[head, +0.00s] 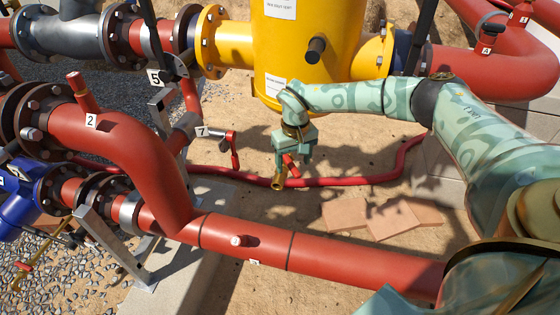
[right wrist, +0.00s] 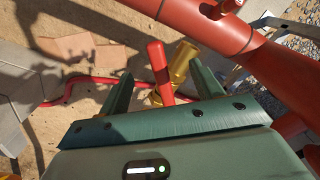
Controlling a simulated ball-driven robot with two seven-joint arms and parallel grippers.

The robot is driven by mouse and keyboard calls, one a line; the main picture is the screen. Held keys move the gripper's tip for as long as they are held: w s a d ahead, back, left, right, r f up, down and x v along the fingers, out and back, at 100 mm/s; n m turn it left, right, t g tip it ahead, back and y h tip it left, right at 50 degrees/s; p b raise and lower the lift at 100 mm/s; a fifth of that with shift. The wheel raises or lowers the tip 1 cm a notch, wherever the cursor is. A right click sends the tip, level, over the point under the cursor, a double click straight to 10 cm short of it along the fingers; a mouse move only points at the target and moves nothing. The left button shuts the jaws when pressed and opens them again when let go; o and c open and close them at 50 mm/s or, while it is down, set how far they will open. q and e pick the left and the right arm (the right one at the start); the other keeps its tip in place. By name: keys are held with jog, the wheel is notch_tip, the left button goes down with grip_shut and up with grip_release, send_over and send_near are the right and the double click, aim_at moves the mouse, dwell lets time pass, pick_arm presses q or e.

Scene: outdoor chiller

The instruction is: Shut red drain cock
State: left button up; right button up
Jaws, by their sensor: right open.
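The drain cock is a brass valve (head: 278,182) with a red lever handle (head: 290,165), below the yellow vessel (head: 295,55). In the right wrist view the brass body (right wrist: 182,62) stands just right of the red handle (right wrist: 157,62). My right gripper (head: 291,152) is at the cock, fingers pointing at it. In the right wrist view the gripper (right wrist: 160,82) is open, with the red handle showing between its two fingers. I cannot tell whether a finger touches the handle. The gripper partly hides the cock in the head view. My left gripper is not in view.
A large red pipe (head: 330,262) crosses in front of the cock. A red hose (head: 345,181) lies on the sand behind it, near flat pavers (head: 385,216). Another red-handled valve (head: 234,150) with tag 7 stands to the left. Open sand lies around the cock.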

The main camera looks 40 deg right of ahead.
aim_at(293, 167)
notch_tip(293, 167, up, 6)
jog(key=p, duration=0.4)
jog(key=shift+f, duration=0.1)
jog(key=shift+f, duration=0.1)
